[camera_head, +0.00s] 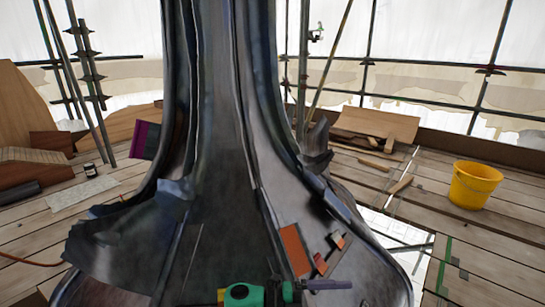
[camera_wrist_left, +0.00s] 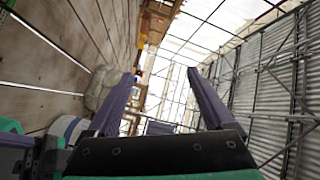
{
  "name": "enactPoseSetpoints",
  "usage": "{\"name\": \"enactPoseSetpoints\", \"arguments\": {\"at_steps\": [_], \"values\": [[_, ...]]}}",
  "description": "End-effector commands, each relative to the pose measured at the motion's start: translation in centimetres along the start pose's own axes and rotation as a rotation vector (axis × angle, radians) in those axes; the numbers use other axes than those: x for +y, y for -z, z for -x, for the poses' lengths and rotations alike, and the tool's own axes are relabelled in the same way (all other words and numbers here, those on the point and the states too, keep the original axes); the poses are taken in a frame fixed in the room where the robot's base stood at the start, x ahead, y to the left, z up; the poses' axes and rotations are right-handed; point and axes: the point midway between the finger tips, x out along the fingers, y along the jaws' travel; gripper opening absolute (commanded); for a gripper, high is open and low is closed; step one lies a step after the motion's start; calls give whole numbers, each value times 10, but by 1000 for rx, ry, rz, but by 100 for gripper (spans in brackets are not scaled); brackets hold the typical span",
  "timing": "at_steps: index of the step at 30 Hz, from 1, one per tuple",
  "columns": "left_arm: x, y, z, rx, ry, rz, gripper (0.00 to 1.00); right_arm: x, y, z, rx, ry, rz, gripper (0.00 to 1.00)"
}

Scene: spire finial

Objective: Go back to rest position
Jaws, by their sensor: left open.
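My left gripper (camera_head: 327,284) shows at the bottom edge of the head view, as a green body with a purple finger reaching right, in front of the spire. In the left wrist view, its two purple fingers (camera_wrist_left: 164,75) stand wide apart with nothing between them. The tall grey metal-clad spire (camera_head: 225,150) rises through the middle of the head view and flares out at its base. My right gripper is in neither view.
An orange-red block (camera_head: 295,250) and small red pieces lie on the spire's right flank. A yellow bucket (camera_head: 475,185) stands on the plank deck at right. Scaffold poles (camera_head: 88,75) and timber (camera_head: 375,125) stand behind. The right deck has free room.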

Motion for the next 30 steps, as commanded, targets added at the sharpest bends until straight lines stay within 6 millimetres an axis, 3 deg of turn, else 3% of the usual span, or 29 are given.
{"name": "enactPoseSetpoints", "arguments": {"at_steps": [1,4,9,14,22,23,24,30], "values": [[-7,4,7,-56,166,131,86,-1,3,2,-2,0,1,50],[-9,-10,45,-226,463,423,86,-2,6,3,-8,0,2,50],[39,-28,116,-478,728,848,86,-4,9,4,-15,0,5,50],[95,-21,158,-636,831,1146,86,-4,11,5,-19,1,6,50],[178,23,200,-813,889,1565,86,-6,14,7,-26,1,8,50],[183,30,203,-830,888,1603,86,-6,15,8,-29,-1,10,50],[176,30,206,-859,873,1590,86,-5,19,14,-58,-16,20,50],[191,35,227,-1012,805,1598,86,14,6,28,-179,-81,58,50]]}}
